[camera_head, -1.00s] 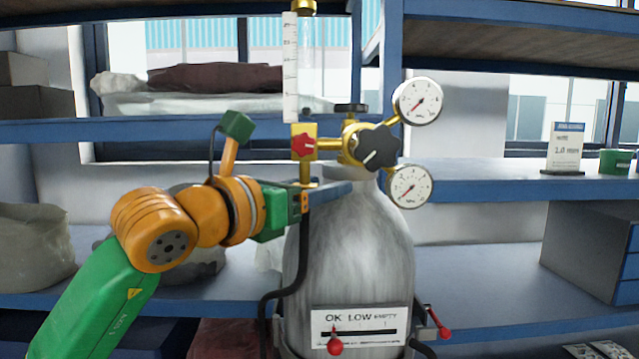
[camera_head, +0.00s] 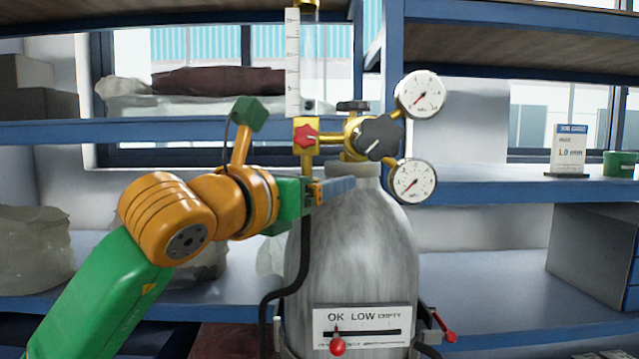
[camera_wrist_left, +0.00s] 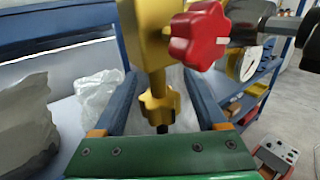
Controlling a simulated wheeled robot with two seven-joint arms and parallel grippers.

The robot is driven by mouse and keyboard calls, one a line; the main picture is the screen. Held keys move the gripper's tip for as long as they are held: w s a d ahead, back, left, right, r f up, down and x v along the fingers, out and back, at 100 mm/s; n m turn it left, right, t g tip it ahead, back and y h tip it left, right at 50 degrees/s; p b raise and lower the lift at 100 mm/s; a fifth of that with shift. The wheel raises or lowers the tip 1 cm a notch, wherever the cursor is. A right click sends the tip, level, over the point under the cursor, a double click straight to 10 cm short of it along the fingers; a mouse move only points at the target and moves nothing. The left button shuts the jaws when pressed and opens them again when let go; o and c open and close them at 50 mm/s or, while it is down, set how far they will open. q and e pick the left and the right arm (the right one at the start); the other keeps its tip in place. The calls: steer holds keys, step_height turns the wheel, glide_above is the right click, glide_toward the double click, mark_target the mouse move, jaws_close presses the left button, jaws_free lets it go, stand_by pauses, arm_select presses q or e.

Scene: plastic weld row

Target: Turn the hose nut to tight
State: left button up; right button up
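The hose nut (camera_wrist_left: 159,106) is a brass, lobed nut under the yellow valve block, with a black hose end below it. In the head view it is hidden behind my left gripper's fingers, and the black hose (camera_head: 304,255) hangs down below them. In the left wrist view the gripper (camera_wrist_left: 162,95) is open, with one blue finger on each side of the nut and a visible gap on both sides. My right gripper is not in view.
A red star knob (camera_head: 305,134) sits just above the gripper. A black knob (camera_head: 378,138) and two gauges (camera_head: 420,94) are to its right. The grey cylinder (camera_head: 350,250) stands behind, with a level card (camera_head: 362,328). Blue shelves (camera_head: 500,190) surround it.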

arm_select(q)
steer(key=b+v, duration=0.4)
steer(key=v, duration=0.3)
steer(key=shift+f, duration=0.1)
